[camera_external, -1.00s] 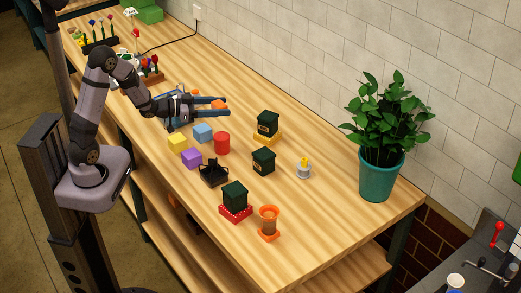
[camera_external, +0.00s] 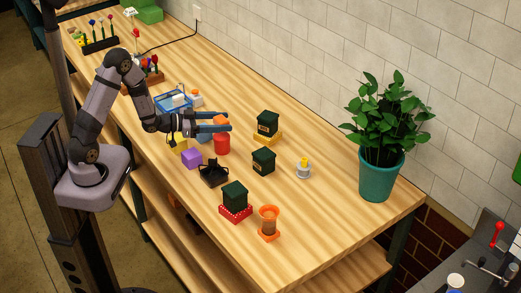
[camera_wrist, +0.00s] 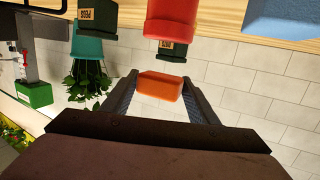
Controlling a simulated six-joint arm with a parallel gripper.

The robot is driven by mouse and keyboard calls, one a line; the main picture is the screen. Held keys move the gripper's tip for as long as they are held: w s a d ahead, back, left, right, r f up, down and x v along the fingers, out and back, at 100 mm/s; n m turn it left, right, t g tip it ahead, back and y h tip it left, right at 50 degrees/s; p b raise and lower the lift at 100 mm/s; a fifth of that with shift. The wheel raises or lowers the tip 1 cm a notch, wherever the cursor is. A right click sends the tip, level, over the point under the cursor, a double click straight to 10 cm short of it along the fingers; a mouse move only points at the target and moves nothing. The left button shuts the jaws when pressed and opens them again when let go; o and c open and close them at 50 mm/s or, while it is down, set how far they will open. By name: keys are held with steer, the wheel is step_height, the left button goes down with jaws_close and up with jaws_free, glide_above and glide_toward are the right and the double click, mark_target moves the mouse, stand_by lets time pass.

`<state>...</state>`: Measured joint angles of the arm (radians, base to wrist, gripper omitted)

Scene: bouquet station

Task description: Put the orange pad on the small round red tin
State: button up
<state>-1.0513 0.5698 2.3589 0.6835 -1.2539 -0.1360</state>
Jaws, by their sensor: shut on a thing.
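The orange pad (camera_external: 221,119) is a small block between the two blue-grey fingers of my gripper (camera_external: 226,121), which is shut on it. It also shows in the wrist view (camera_wrist: 160,87) between the fingertips. The small round red tin (camera_external: 222,145) stands upright on the table, just below the gripper in the external view. In the wrist view the red tin (camera_wrist: 172,18) is at the top, apart from the pad. The pad is held in the air; its exact height over the tin is unclear.
A blue cube (camera_external: 205,136), partly hidden by my gripper, a yellow cube (camera_external: 180,147) and a purple cube (camera_external: 192,158) stand left of the tin. A black holder (camera_external: 213,174) is in front. Dark green boxes (camera_external: 263,161) stand to the right.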

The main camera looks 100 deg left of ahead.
mark_target(221, 136)
steer(key=shift+f, duration=2.05)
steer(key=shift+f, duration=0.1)
steer(key=shift+f, duration=0.15)
steer(key=o, duration=1)
steer(key=shift+o, duration=0.2)
steer(key=shift+r, duration=0.2)
